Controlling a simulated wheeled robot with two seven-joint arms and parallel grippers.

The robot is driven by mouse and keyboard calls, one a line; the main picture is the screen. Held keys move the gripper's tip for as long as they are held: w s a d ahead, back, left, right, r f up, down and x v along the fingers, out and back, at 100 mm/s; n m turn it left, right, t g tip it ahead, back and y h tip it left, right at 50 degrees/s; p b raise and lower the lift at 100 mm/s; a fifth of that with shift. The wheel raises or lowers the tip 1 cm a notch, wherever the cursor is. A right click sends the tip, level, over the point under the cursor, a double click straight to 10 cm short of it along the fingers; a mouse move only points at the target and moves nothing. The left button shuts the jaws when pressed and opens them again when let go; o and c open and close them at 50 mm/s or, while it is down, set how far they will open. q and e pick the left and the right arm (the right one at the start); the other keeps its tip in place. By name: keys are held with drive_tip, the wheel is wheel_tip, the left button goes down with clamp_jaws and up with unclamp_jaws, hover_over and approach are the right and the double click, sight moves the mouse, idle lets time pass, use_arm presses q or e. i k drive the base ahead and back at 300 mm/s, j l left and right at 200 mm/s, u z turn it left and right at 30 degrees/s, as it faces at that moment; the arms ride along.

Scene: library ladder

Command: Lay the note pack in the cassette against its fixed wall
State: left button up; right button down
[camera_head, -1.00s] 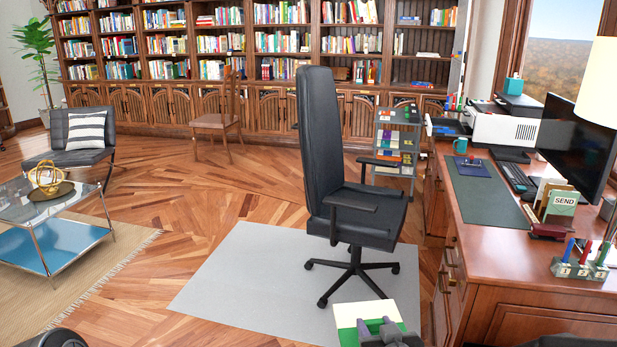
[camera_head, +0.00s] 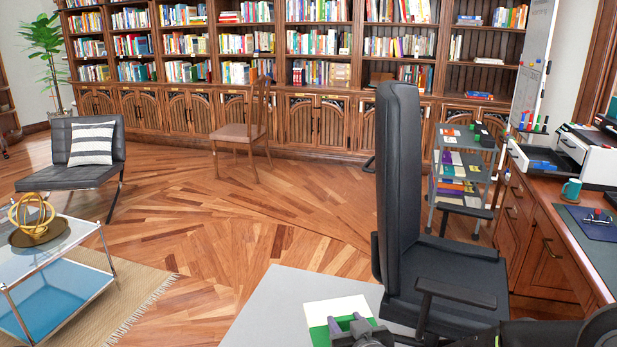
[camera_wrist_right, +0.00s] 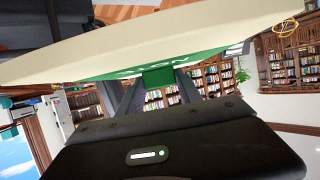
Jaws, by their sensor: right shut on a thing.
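The note pack (camera_head: 335,311) is a white block with a green band, at the bottom centre of the head view. My right gripper (camera_head: 348,327) is shut on it at the green band and holds it up in front of me. In the right wrist view the pack (camera_wrist_right: 150,45) shows as a broad cream slab across the top, with its green band at the jaws (camera_wrist_right: 158,80). I cannot make out the cassette or its fixed wall in either view. My left gripper is not in view.
A black office chair (camera_head: 440,275) stands close ahead, right of the pack, on a grey mat (camera_head: 265,310). Behind it is a grey shelf cart (camera_head: 462,165). The wooden desk (camera_head: 560,235) with a white tray unit (camera_head: 545,150) is at right. Open floor (camera_head: 240,210) lies left.

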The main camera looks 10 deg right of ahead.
sight(534, 157)
drive_tip(key=i+j, duration=0.15)
drive_tip(key=i, duration=0.75)
drive_tip(key=i+j+u, duration=0.1)
drive_tip(key=i, duration=0.85)
drive_tip(key=i+j, duration=0.15)
drive_tip(key=i, duration=0.75)
drive_tip(key=i+l+z, duration=0.15)
drive_tip(key=i+z, duration=0.15)
drive_tip(key=i, duration=0.25)
drive_tip(key=i+z, duration=0.3)
drive_tip(key=i, duration=0.3)
drive_tip(key=i+z, duration=0.25)
drive_tip(key=i, duration=0.35)
drive_tip(key=i+j+z, duration=0.3)
drive_tip(key=i, duration=0.25)
drive_tip(key=i+l+z, duration=0.2)
drive_tip(key=i+z, duration=0.3)
drive_tip(key=i, duration=0.3)
drive_tip(key=i+j+z, duration=0.1)
drive_tip(key=i+z, duration=0.4)
drive_tip(key=i, duration=0.25)
drive_tip(key=i+l+z, duration=0.1)
drive_tip(key=i+l, duration=0.75)
